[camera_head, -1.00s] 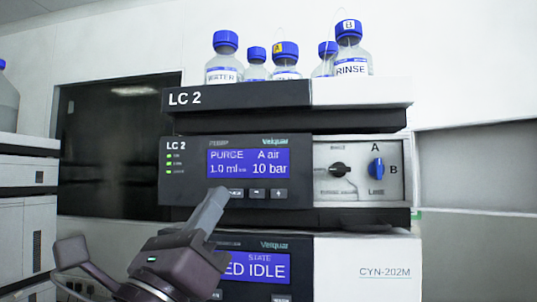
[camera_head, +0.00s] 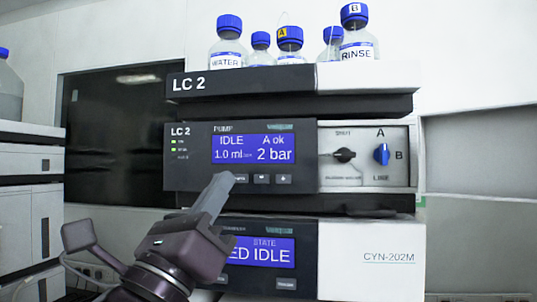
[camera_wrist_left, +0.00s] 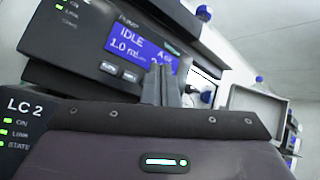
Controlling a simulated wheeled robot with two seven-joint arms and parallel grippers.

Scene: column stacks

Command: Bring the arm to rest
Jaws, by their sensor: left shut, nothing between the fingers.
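My left gripper (camera_head: 223,183) comes in from the lower left with its fingers shut and empty. Its fingertips are at the lower edge of the pump module (camera_head: 185,183), over or just in front of the left button below the display; I cannot tell if they touch. The pump display (camera_head: 253,149) reads IDLE, A ok, 1.0 ml and 2 bar. In the left wrist view the shut fingers (camera_wrist_left: 160,80) stand in front of the display (camera_wrist_left: 135,43) and cover part of it. My right gripper does not show.
Several blue-capped bottles (camera_head: 357,35) stand on the LC 2 stack's top tray (camera_head: 365,77). A black knob (camera_head: 344,155) and a blue knob (camera_head: 381,154) sit right of the display. A lower module (camera_head: 372,258) shows IDLE. Another stack (camera_head: 25,200) stands at the left.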

